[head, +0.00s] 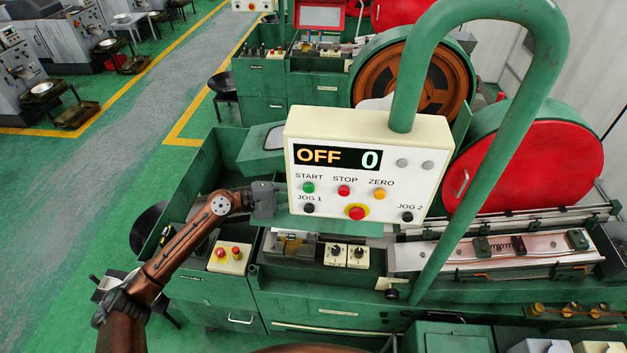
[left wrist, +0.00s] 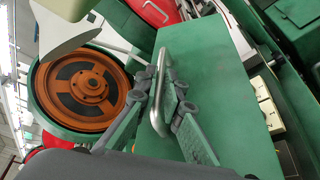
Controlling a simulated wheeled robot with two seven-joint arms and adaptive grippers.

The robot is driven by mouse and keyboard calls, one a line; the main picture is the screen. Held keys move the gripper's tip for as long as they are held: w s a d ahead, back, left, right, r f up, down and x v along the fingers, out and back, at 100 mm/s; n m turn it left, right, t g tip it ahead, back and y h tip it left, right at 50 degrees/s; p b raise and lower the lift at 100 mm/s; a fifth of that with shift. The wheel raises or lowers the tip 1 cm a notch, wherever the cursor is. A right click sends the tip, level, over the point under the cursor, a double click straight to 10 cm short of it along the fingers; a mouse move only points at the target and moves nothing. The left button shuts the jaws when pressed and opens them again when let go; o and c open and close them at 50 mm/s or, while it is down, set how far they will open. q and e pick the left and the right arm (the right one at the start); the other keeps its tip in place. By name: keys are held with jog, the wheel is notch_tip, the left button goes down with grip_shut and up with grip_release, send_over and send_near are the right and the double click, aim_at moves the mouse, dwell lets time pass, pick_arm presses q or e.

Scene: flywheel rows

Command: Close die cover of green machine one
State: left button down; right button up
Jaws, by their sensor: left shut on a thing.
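The die cover shows in the left wrist view as a broad flat green panel (left wrist: 225,100) with a silver bar handle (left wrist: 158,95). My left gripper (left wrist: 172,97) is shut on this handle, one finger on each side. In the head view the left arm reaches in from the left, and its gripper (head: 263,200) is beside the green cover (head: 325,226). The control box hides much of the cover there, so its exact angle is hard to tell. My right gripper is not in view.
The control box (head: 365,165) reads OFF and 0 and hangs from a thick green pipe (head: 500,170) in front of the machine. A red round cover (head: 530,165) is at the right. An orange flywheel (head: 410,80) stands behind.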

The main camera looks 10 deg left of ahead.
aim_at(310, 224)
pick_arm(q)
jog(key=s+f+m+b, duration=0.1)
jog(key=s+f+b, duration=0.1)
jog(key=s+f+m+b, duration=0.1)
jog(key=s+f+b, duration=0.1)
jog(key=f, duration=0.1)
jog(key=shift+s+t+h, duration=0.25)
jog(key=shift+t+h, duration=0.15)
jog(key=c, duration=2)
grip_release()
jog(key=shift+c, duration=0.2)
jog(key=v, duration=1.2)
jog(key=shift+c, duration=0.4)
